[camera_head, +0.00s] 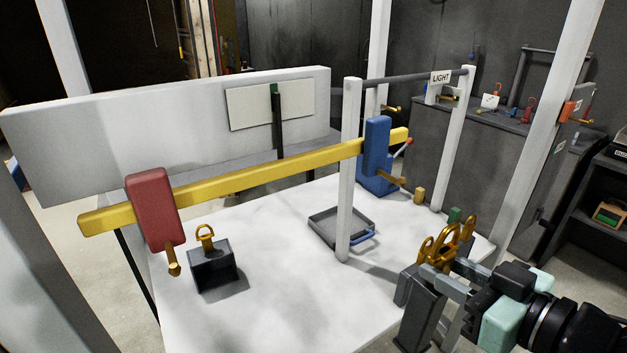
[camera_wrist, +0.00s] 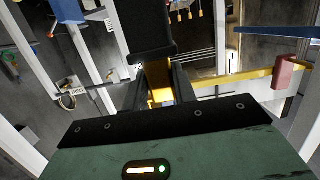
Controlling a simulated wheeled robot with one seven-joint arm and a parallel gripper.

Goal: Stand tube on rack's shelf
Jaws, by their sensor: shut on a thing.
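My gripper (camera_head: 440,268) is at the right front of the white table. It is shut on the gold handle (camera_wrist: 157,80) of a dark block (camera_wrist: 148,28), seen between the fingers in the wrist view. In the head view, gold loops (camera_head: 440,247) and a tall dark grey body (camera_head: 424,310) show at the fingers. Their exact outlines overlap, so I cannot tell whether all belong to the held thing. No plain tube stands out.
A yellow beam (camera_head: 260,178) crosses the table with a red block (camera_head: 155,205) and a blue block (camera_head: 377,145). A dark cube with a gold loop (camera_head: 212,270) and a grey tray (camera_head: 322,234) stand on the table (camera_head: 285,290). The front middle is clear.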

